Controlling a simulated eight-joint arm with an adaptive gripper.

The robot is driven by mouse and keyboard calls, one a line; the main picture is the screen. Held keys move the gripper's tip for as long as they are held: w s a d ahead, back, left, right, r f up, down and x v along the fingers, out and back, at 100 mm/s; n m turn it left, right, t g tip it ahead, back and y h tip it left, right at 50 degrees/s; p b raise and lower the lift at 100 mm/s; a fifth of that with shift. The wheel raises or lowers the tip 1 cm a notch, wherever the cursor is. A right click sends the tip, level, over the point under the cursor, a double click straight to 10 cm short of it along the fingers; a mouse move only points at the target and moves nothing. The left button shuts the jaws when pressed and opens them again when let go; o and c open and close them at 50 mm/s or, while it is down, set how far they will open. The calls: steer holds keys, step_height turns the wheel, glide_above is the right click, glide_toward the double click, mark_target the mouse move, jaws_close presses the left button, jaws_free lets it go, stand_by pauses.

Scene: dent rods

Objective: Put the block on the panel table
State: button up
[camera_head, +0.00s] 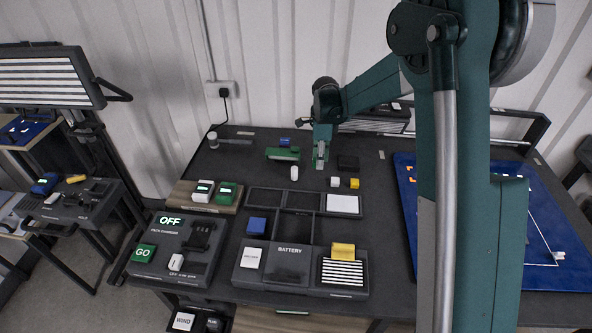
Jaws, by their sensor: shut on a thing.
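My gripper (320,160) is low over the back middle of the dark table (385,220), pointing down. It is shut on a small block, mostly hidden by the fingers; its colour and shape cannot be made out. A green block (283,154) lies just left of the gripper, with a small blue block (284,142) behind it. A white block (294,173) is in front of the green one. A white block (335,182) and a yellow block (354,183) sit front right of the gripper. Which surface is the panel table cannot be told.
A divided dark tray (273,202) is in front of the gripper. Control boxes marked OFF (170,222) and BATTERY (289,249) stand nearer. A blue board (404,205) lies at right, partly behind my arm. A second table (75,205) with small blocks is at far left.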

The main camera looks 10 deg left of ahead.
glide_above(318, 183)
steer(key=shift+d+f, duration=0.1)
steer(key=shift+f, duration=2.75)
steer(key=shift+f, duration=1.85)
steer(key=shift+f+b, duration=0.2)
steer(key=shift+b, duration=0.15)
steer(key=o, duration=0.8)
steer(key=shift+r, duration=0.2)
step_height(318, 183, up, 12)
steer(key=shift+p, duration=0.45)
